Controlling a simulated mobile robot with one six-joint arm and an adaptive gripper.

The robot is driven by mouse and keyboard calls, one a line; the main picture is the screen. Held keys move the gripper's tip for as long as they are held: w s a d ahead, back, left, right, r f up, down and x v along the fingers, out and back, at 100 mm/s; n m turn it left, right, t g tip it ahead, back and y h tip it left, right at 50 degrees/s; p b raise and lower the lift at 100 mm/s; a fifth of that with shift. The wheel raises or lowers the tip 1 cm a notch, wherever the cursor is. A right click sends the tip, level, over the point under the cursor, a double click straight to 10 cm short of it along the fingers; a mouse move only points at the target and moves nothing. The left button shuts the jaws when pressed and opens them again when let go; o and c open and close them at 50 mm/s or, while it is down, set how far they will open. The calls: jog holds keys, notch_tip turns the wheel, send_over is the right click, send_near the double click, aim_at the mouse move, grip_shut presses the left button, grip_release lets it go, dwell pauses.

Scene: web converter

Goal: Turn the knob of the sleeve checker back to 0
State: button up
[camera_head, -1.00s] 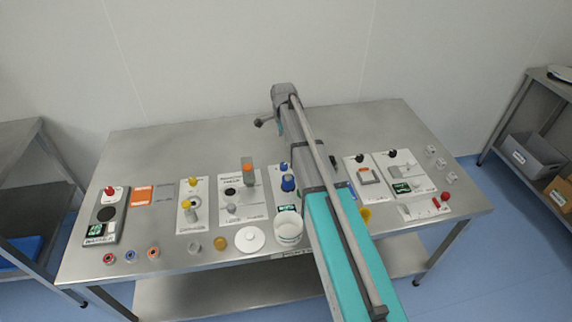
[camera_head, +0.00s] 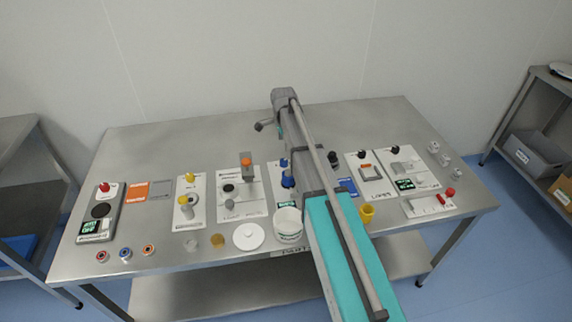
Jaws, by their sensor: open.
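Several instrument stations stand in a row on the steel table (camera_head: 330,125), and their labels are too small to read, so I cannot tell which is the sleeve checker. Black knobs show at the back of the right-hand stations: one right beside my arm (camera_head: 333,157), one on a white panel (camera_head: 364,154), and one on the panel with a lit display (camera_head: 394,150). No knob setting is readable. My gripper (camera_head: 264,126) shows only as a small dark part left of my arm's far end, above the back of the table. It is open and clear of the knobs; the rest is hidden.
My arm crosses the middle of the table and hides part of the central stations. A white tub (camera_head: 288,222), a white lid (camera_head: 248,236) and a yellow cup (camera_head: 367,213) stand near the front. Small ringed parts (camera_head: 125,254) lie front left. The back strip is mostly clear.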

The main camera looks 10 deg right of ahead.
aim_at(284, 160)
jog(key=shift+f+b, duration=4.45)
jog(key=shift+f, duration=0.25)
jog(key=c, duration=1)
jog(key=shift+d, duration=0.5)
grip_shut()
jog(key=shift+a, duration=0.45)
